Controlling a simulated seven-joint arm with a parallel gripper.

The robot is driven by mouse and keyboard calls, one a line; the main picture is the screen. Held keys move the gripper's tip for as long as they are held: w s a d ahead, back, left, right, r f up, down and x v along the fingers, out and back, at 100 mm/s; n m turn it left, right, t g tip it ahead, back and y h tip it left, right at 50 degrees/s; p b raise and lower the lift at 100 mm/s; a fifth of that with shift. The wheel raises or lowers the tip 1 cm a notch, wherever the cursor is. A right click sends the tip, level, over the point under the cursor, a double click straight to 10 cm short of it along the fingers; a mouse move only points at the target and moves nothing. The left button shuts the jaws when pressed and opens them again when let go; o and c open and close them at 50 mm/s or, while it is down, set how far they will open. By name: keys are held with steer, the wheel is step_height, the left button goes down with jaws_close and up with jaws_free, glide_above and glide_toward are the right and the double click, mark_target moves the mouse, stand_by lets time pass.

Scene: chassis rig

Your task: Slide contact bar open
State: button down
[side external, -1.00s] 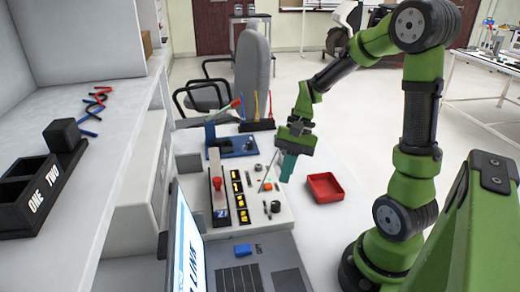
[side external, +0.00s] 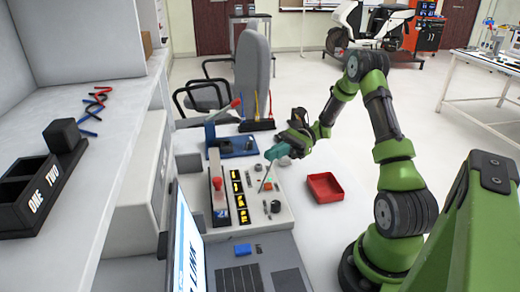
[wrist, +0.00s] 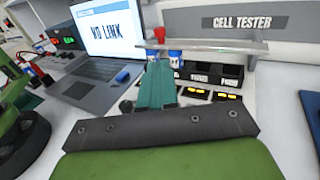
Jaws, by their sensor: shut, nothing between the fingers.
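The cell tester panel (side external: 258,214) stands on the table in the side external view. A long pale bar (side external: 213,161) with a red knob (side external: 217,184) runs along its left side; I take this as the contact bar. In the wrist view the bar (wrist: 215,43) crosses behind my fingers, with the red knob (wrist: 159,34) just beyond their tips. My gripper (side external: 271,154) is above the panel's far right part, apart from the bar and knob, its teal fingers tilted left. The fingers (wrist: 158,68) are together and empty.
A laptop (side external: 250,258) is at the near side of the panel. A red tray (side external: 325,187) lies to the right. A blue fixture with a red-tipped lever (side external: 233,146) stands behind the panel.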

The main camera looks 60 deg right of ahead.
steer(key=shift+a, duration=0.15)
steer(key=x, duration=1.3)
steer(key=shift+w+a, duration=0.2)
steer(key=shift+a, duration=0.15)
steer(key=shift+f, duration=0.1)
steer(key=w+a, duration=0.4)
steer(key=a, duration=0.1)
steer(key=shift+w, duration=0.35)
steer(key=v, duration=1.4)
steer(key=shift+d, duration=0.3)
